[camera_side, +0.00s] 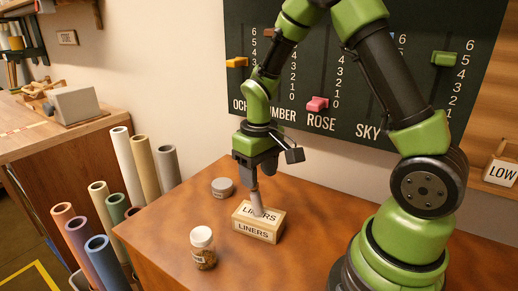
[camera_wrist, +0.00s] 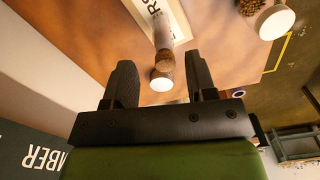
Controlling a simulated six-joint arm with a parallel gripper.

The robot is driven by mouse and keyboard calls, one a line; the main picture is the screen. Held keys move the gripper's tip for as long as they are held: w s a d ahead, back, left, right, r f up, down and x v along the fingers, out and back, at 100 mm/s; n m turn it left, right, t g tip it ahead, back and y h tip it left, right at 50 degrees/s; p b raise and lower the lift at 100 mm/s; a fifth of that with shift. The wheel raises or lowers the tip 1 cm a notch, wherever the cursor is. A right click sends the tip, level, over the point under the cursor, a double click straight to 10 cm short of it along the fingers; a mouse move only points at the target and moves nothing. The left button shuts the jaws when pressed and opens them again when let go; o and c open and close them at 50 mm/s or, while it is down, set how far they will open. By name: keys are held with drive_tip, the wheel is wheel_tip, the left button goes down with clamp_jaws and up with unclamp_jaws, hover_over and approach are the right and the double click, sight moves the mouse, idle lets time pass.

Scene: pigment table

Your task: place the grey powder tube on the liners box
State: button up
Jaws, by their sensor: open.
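The grey powder tube (camera_side: 256,198) stands on top of the liners box (camera_side: 256,233), with its lower end on the box's label. My gripper (camera_side: 250,168) is right above the box, at the tube's upper end. In the wrist view its two dark fingers (camera_wrist: 160,82) are spread, one on each side of the tube, with gaps visible. The tube's upper end is partly hidden in the side view.
A glass jar with a white lid (camera_side: 203,248) stands front left of the box; its lid (camera_wrist: 276,22) shows in the wrist view. Several coloured rolls (camera_side: 122,160) stand beside the table. The table right of the box is clear.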

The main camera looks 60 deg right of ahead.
sight(259, 192)
drive_tip(key=s+a+r+t, duration=0.2)
drive_tip(key=r, duration=0.5)
drive_tip(key=s+a+r+t, duration=0.1)
drive_tip(key=s+a+r, duration=0.15)
drive_tip(key=r, duration=0.45)
drive_tip(key=s+a+r+m+t+y, duration=0.1)
drive_tip(key=s+a+r+t+y, duration=0.1)
drive_tip(key=s, duration=0.6)
drive_tip(key=shift+s+a+r+m+t, duration=0.4)
drive_tip(key=shift+a+r+t, duration=0.45)
drive_tip(key=shift+t, duration=0.25)
